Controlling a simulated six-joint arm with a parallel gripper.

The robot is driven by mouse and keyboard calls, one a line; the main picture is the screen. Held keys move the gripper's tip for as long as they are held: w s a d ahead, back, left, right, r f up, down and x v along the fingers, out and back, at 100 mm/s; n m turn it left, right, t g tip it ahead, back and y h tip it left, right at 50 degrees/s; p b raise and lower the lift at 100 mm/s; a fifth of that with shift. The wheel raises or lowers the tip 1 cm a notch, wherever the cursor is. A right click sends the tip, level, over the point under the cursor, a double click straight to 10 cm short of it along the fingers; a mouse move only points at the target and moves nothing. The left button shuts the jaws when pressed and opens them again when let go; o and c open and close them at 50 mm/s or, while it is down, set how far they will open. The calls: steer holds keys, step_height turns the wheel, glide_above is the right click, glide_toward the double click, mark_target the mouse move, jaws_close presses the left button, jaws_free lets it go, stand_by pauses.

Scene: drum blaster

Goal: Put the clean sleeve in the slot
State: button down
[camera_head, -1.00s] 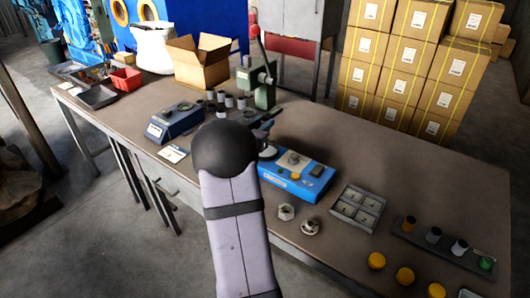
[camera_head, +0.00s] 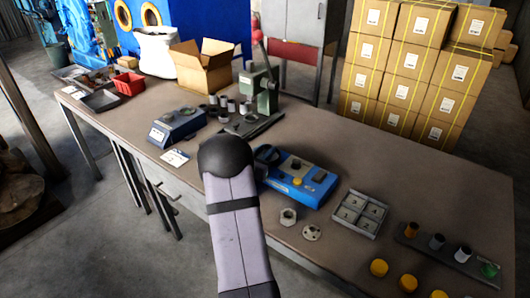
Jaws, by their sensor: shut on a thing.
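Several grey sleeves (camera_head: 223,101) stand in a group beside the green press (camera_head: 264,91). Which sleeve is the clean one, I cannot tell. On the right, a dark rack (camera_head: 420,243) holds a brown-orange sleeve (camera_head: 411,230), two grey sleeves (camera_head: 437,241) and a green piece (camera_head: 490,270). A grey tray (camera_head: 342,224) has square compartments with small plates; which place is the slot is not clear. My arm's black joint hides what lies behind it. A dark rounded part (camera_head: 267,154) shows just right of it at the blue device; my gripper's fingers are hidden.
The blue device (camera_head: 310,192) lies right of my arm. A nut (camera_head: 288,216), a flanged ring (camera_head: 312,232) and yellow caps (camera_head: 379,267) lie near the front edge. A blue scale (camera_head: 170,133) and open carton (camera_head: 205,70) stand left. The table's back right is clear.

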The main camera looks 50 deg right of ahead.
steer(key=shift+f, duration=0.15)
steer(key=shift+f, duration=0.1)
steer(key=shift+f, duration=0.15)
steer(key=c, duration=1.5)
jaws_free()
steer(key=shift+o, duration=0.2)
steer(key=v, duration=0.2)
steer(key=b+v, duration=0.1)
steer(key=v, duration=0.3)
steer(key=shift+a+f, duration=0.15)
steer(key=shift+f, duration=0.1)
steer(key=shift+o, duration=0.4)
steer(key=shift+s+a+r, duration=0.1)
steer(key=shift+s+a, duration=0.05)
steer(key=shift+a, duration=0.4)
